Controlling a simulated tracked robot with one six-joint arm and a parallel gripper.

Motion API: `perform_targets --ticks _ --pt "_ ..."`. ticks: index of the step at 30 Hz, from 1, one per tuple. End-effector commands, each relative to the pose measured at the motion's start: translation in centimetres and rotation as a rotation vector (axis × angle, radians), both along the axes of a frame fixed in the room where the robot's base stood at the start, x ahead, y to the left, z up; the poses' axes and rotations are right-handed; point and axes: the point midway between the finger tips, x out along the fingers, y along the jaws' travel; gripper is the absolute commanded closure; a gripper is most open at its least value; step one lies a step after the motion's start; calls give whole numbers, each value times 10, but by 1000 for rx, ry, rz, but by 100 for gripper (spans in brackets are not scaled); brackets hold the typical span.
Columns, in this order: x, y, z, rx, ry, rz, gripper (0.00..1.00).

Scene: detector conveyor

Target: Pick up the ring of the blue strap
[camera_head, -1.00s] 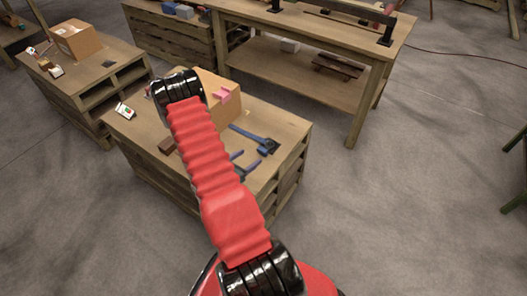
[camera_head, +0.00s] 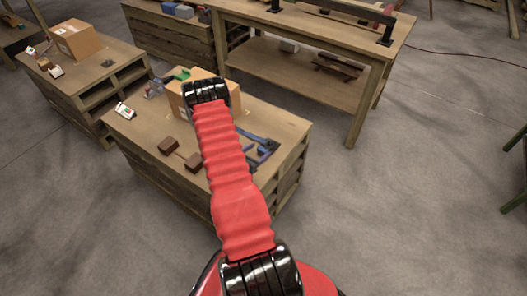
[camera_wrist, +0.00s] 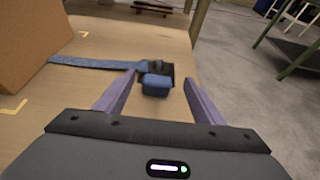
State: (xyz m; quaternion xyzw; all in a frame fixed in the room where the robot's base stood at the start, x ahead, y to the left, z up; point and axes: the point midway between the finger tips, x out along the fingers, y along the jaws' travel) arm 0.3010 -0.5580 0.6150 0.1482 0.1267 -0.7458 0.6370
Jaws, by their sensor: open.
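The blue strap (camera_wrist: 95,63) lies flat on the wooden table (camera_wrist: 150,38), running from the left to a dark buckle-like end piece with a blue block (camera_wrist: 157,86) on it. I cannot make out a distinct ring there. My gripper (camera_wrist: 160,79) is open, its two purple fingers apart on either side of the dark end piece and blue block, with nothing gripped. Whether the fingers are at the table's height is hard to tell. In the head view, my red arm hides part of the strap (camera_head: 252,137) and most of the gripper.
A cardboard box (camera_wrist: 32,45) stands left of the strap; it also shows behind my arm in the head view (camera_head: 178,97). Brown blocks (camera_head: 169,146) and a small white device (camera_head: 124,111) lie on the table's left part. The table's right edge is close to my right finger.

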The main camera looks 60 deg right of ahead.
Motion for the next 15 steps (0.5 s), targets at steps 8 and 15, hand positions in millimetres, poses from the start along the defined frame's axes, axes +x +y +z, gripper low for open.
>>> perform_targets --ticks 8,15 --pt "-1 -7 -5 1 1 -2 38" --pt "-3 -34 -20 -1 -1 -4 38"
